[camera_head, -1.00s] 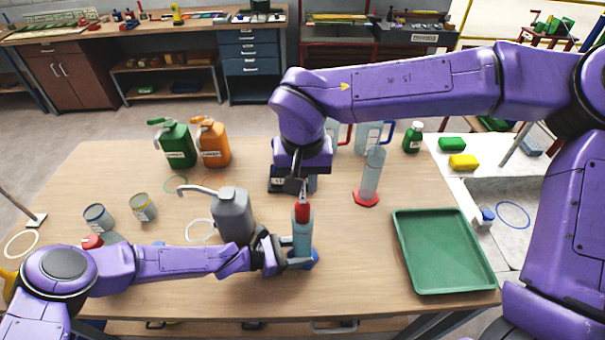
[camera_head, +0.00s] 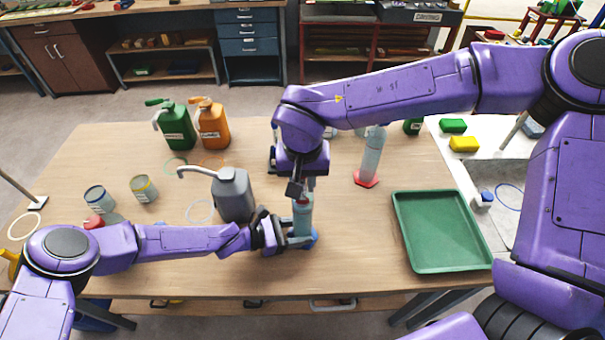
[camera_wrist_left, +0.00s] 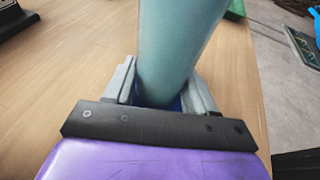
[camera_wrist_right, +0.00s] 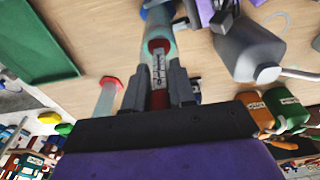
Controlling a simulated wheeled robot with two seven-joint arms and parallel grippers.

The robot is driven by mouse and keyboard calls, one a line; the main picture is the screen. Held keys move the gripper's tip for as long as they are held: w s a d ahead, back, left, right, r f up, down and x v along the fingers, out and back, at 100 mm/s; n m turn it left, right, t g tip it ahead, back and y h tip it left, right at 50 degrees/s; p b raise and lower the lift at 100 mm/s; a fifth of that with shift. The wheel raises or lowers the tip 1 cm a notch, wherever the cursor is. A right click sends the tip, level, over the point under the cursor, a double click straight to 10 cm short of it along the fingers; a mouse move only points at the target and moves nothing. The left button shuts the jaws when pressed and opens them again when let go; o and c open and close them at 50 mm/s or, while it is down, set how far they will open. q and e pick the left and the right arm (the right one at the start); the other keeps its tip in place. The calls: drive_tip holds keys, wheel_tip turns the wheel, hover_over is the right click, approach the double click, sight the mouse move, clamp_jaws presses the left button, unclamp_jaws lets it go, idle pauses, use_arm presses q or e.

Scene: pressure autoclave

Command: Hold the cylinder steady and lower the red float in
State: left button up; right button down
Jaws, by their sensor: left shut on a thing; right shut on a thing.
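The cylinder (camera_head: 303,222) with a blue foot (camera_head: 311,243) stands upright on the table, filled with blue-green liquid. My left gripper (camera_head: 299,238) is shut around its lower part; the cylinder (camera_wrist_left: 180,45) fills the left wrist view between the fingers (camera_wrist_left: 160,95). My right gripper (camera_head: 303,192) is above the cylinder's mouth, shut on the red float (camera_wrist_right: 157,95), which carries a printed label in the right wrist view. The float's lower end is at or inside the cylinder's mouth. In the head view the right gripper hides most of the float.
A grey jug (camera_head: 233,195) stands close left of the cylinder. Another cylinder with a red foot (camera_head: 367,179) stands behind right. A green tray (camera_head: 485,262) lies at the right. Green (camera_head: 175,128) and orange (camera_head: 211,126) jugs stand at the back left.

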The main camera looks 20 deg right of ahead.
sight(303, 202)
drive_tip(key=shift+f, duration=1.1)
use_arm(q)
drive_tip(key=shift+s+d+r, duration=0.15)
drive_tip(key=shift+s, duration=0.2)
use_arm(e)
drive_tip(key=shift+s+f, duration=0.5)
drive_tip(key=shift+f, duration=0.2)
use_arm(q)
drive_tip(key=shift+s, duration=0.15)
use_arm(e)
drive_tip(key=c, duration=0.9)
unclamp_jaws()
drive_tip(key=shift+c, duration=0.2)
drive_tip(key=shift+r, duration=0.3)
use_arm(q)
drive_tip(key=shift+w, duration=0.35)
use_arm(e)
drive_tip(key=shift+o, duration=0.4)
wheel_tip(303, 202, up, 12)
drive_tip(key=s, duration=0.1)
drive_tip(key=shift+a, duration=0.15)
use_arm(q)
drive_tip(key=shift+w+a, duration=0.15)
drive_tip(key=shift+a, duration=0.05)
use_arm(e)
drive_tip(key=shift+a+r, duration=0.1)
drive_tip(key=shift+r, duration=0.3)
drive_tip(key=shift+w, duration=0.1)
